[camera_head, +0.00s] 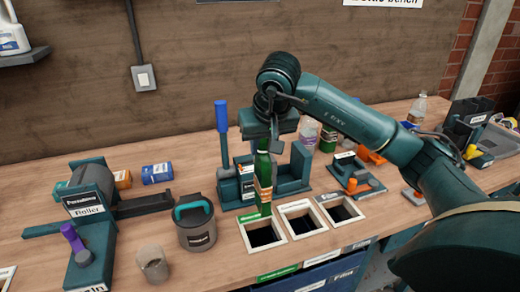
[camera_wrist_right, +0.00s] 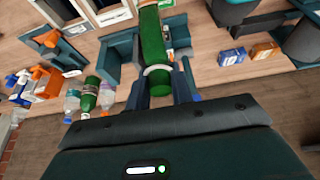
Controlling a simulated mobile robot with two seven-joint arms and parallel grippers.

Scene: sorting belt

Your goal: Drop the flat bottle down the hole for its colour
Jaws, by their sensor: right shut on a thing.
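A green bottle (camera_head: 263,183) with a paper label hangs upright from my right gripper (camera_head: 268,142). The gripper is shut on its upper part. In the wrist view the bottle (camera_wrist_right: 153,40) extends away from between the fingers (camera_wrist_right: 160,85). In the head view its lower end overlaps the back edge of the leftmost hole (camera_head: 262,235), which has a white frame and a green label. I cannot tell its exact height above the bench. The middle hole (camera_head: 299,220) and the right hole (camera_head: 341,211) have white frames and dark openings. My left gripper is not in view.
A teal press with a blue handle (camera_head: 222,118) stands close behind the bottle. A grey pot (camera_head: 196,226) and a roller machine (camera_head: 88,200) are left of the holes. Other bottles (camera_head: 328,138) stand behind, to the right. An orange-handled tool (camera_head: 355,180) lies right.

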